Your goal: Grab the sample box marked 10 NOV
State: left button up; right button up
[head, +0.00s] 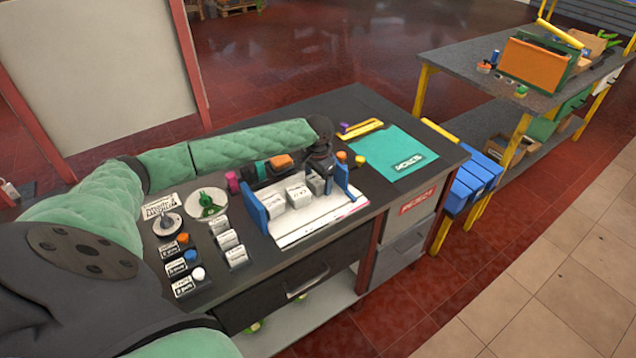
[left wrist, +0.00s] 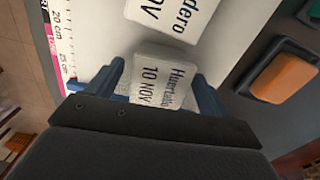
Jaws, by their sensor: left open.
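The white sample box marked 10 NOV (left wrist: 158,88) stands below my left gripper in the left wrist view, with "Huertado" also on its label. My left gripper (left wrist: 160,72) is open, with a blue finger on either side of this box. I cannot tell whether the fingers touch it. In the head view my dark left gripper (head: 321,166) is over the right end of a row of white boxes, and the box under it (head: 316,184) is partly hidden. My right gripper is not in view.
Blue end plates (head: 254,214) bound the row on a white mat with a ruler edge. Smaller labelled boxes (head: 228,240) and colored-capped items stand to the left. An orange-topped block (left wrist: 285,80) is beside the mat. A teal mat (head: 392,150) lies to the right.

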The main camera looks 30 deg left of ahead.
pick_arm(q)
jog(key=shift+c, duration=0.2)
jog(key=c, duration=1.1)
